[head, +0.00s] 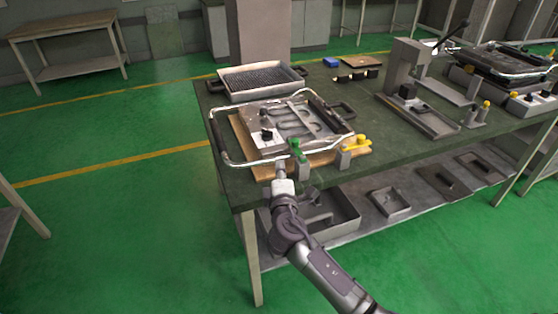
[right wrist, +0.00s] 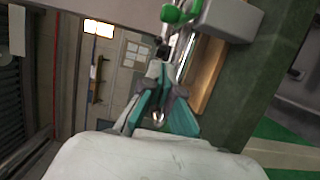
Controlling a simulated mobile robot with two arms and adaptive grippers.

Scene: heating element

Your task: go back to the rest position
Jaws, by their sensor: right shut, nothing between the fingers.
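My right arm comes in from the bottom of the head view. Its gripper (head: 280,167) is at the front edge of the workbench, just before the green-handled clamp (head: 296,150). In the right wrist view the fingers (right wrist: 161,112) are shut with nothing between them. The green clamp handle (right wrist: 176,14) is beyond the fingertips there. The heating element fixture (head: 290,122) is a metal plate with a looped tube frame on a wooden board (head: 243,137). My left gripper is not in view.
The dark green workbench (head: 376,150) also holds a grey tray (head: 262,90), a yellow-handled clamp (head: 358,143) and a press-like tool (head: 409,72). A lower shelf carries bins (head: 390,201). Another table (head: 63,30) stands at the back left.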

